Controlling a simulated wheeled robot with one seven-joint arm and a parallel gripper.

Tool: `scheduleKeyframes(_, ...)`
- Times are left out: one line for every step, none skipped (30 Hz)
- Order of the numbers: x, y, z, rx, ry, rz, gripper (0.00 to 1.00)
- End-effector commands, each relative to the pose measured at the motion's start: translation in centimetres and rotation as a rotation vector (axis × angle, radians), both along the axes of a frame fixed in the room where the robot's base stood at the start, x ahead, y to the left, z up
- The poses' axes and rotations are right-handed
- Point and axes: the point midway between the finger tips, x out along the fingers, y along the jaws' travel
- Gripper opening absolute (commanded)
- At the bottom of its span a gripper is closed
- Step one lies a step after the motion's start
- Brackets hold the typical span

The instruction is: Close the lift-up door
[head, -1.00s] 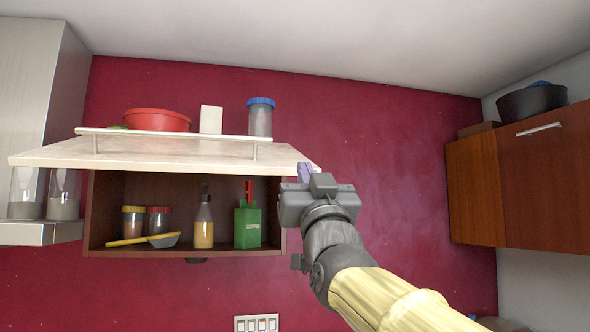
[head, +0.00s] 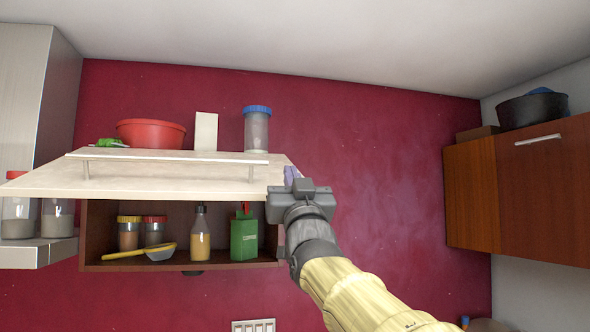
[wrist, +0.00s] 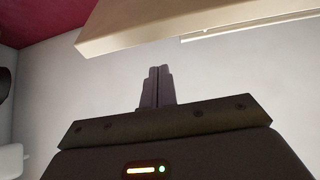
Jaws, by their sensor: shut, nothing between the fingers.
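The lift-up door (head: 140,185) is a pale panel with a long bar handle, raised and sticking out from the top of a dark brown wall cabinet (head: 97,228). The cabinet's front is open below it. My gripper (head: 290,173) is at the door's right edge in the head view, its fingertips partly seen there. In the wrist view my gripper (wrist: 157,72) has its two fingers together with nothing between them. The door's edge (wrist: 130,35) runs above the fingertips there, with a small gap showing in that picture. Whether they touch is unclear.
The cabinet holds jars, a yellow-handled scoop (head: 140,252), a bottle (head: 200,238) and a green box (head: 244,238). A red bowl (head: 150,134) and a blue-lidded jar (head: 257,130) stand on top. A brown cabinet (head: 545,185) hangs at right. The wall between is clear.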

Motion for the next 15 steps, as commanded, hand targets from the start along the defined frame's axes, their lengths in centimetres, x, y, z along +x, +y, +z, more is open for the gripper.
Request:
scheduleKeyframes(0.3, 0.1, -0.6, -0.001, 0.004, 0.000, 0.00)
scheduleKeyframes(0.3, 0.1, -0.9, -0.001, 0.003, -0.001, 0.00)
scheduleKeyframes(0.5, 0.1, -1.3, -0.001, 0.003, -0.001, 0.00)
scheduleKeyframes(0.6, 0.1, -1.5, -0.001, 0.003, -0.001, 0.00)
scheduleKeyframes(0.7, 0.1, -1.8, -0.001, 0.003, -0.001, 0.00)
scheduleKeyframes(0.9, 0.1, -2.2, -0.001, 0.003, -0.001, 0.00)
scheduleKeyframes(0.9, 0.2, -2.3, 0.000, 0.001, -0.001, 0.00)
scheduleKeyframes(1.0, 0.2, -2.6, -0.001, 0.002, -0.001, 0.00)
scheduleKeyframes(1.0, 0.2, -2.8, 0.000, 0.002, -0.001, 0.00)
scheduleKeyframes(1.1, 0.2, -2.9, 0.001, 0.000, -0.001, 0.00)
scheduleKeyframes(1.1, 0.2, -2.9, 0.001, 0.000, -0.001, 0.00)
scheduleKeyframes(1.1, 0.2, -3.0, 0.001, -0.001, -0.001, 0.00)
scheduleKeyframes(1.1, 0.1, -3.0, 0.001, -0.001, -0.001, 0.00)
scheduleKeyframes(1.1, 0.1, -3.0, 0.001, -0.001, -0.001, 0.00)
scheduleKeyframes(1.1, 0.1, -3.0, 0.001, -0.001, -0.002, 0.00)
